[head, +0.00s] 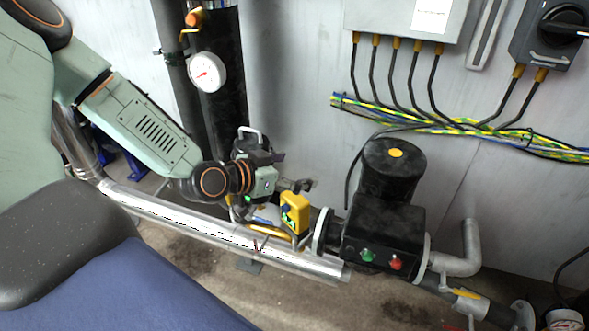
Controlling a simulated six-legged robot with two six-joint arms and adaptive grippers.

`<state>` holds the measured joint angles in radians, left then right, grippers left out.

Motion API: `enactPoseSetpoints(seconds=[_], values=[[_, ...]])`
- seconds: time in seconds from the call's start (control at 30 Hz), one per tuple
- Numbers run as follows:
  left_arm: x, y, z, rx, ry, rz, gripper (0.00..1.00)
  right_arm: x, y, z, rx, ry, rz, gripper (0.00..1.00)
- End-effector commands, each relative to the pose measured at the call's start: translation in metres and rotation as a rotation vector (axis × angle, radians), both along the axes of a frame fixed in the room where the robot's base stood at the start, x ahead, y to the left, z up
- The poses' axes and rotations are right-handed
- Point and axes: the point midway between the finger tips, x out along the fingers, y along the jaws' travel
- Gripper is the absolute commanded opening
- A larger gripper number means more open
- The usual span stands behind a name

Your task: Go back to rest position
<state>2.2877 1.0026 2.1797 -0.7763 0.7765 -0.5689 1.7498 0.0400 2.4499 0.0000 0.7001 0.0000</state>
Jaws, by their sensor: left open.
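My left arm comes in from the left, grey-green with dark orange-ringed joints. It ends in my left gripper (303,186) near the middle of the view, above the silver pipe and left of the black motor unit. The gripper is open, and I see nothing held in it. Its fingers are small and dark here, partly lost against the things behind. A yellow box (298,208) with a dark face shows just below the fingers; I cannot tell whether they touch. My right gripper is not in view.
The silver pipe (180,212) runs low across the view. The motor unit (385,232) has a green and a red button. A pressure gauge (207,73) sits on a dark vertical pipe. A cable box (405,18) and a rotary switch (562,28) hang on the wall.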

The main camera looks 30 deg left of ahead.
Motion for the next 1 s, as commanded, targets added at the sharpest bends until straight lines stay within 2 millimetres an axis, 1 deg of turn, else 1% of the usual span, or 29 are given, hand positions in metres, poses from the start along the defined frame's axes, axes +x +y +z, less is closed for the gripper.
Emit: enactPoseSetpoints(seconds=[0.23, 0.33, 1.0], values=[[0.0, 0.0, 0.0, 0.0, 0.0, 0.0, 0.94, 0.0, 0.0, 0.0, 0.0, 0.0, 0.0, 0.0], [0.0, 0.0, -0.004, 0.001, 0.002, -0.001, 0.94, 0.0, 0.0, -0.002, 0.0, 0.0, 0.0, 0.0], [0.0, 0.0, -0.061, 0.0, 0.001, 0.0, 0.94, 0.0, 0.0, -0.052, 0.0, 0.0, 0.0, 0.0]])
